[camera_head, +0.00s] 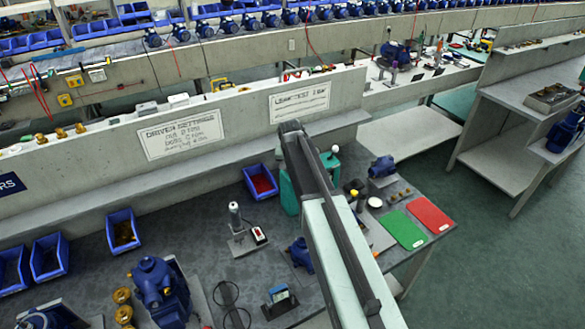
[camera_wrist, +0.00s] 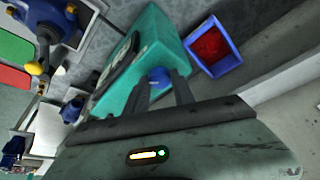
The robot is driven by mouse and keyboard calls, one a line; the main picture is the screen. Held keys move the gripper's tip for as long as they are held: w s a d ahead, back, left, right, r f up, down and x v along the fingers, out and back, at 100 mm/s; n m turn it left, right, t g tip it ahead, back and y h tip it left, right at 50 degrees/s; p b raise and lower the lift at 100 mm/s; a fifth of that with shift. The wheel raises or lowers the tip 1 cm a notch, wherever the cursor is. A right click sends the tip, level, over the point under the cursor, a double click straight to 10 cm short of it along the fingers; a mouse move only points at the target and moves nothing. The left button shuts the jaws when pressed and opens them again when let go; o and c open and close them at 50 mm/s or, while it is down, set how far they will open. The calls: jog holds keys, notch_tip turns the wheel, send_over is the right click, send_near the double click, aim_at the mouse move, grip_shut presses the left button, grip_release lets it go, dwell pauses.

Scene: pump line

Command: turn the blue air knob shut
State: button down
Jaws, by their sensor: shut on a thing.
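The blue air knob (camera_wrist: 159,76) sits on the face of a teal box (camera_wrist: 160,38) in the wrist view. My gripper (camera_wrist: 161,85) has one finger on each side of the knob and is shut on it. The fingers hide part of the knob, and I cannot tell its turn position. In the head view the teal box (camera_head: 289,194) stands on the grey bench, partly behind my arm. The knob and my fingertips are hidden there.
A blue bin with red contents (camera_head: 261,182) stands left of the teal box. Green (camera_head: 402,230) and red (camera_head: 430,215) mats lie at the bench's right end. A blue pump (camera_head: 382,167) is behind them. A concrete ledge (camera_head: 150,195) runs behind the bench.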

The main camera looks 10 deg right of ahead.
jog(key=m, duration=0.2)
jog(key=m+g+h, duration=0.1)
jog(key=m, duration=0.1)
jog(key=shift+w+a+h, duration=0.1)
jog(key=shift+a+h, duration=0.1)
jog(key=shift+h, duration=0.1)
jog(key=shift+m+g+h, duration=0.4)
jog(key=shift+m+g, duration=0.1)
jog(key=shift+m, duration=1.7)
jog(key=c, duration=1.1)
grip_release()
jog(key=shift+o, duration=0.2)
jog(key=p+v, duration=0.7)
jog(key=v, duration=0.1)
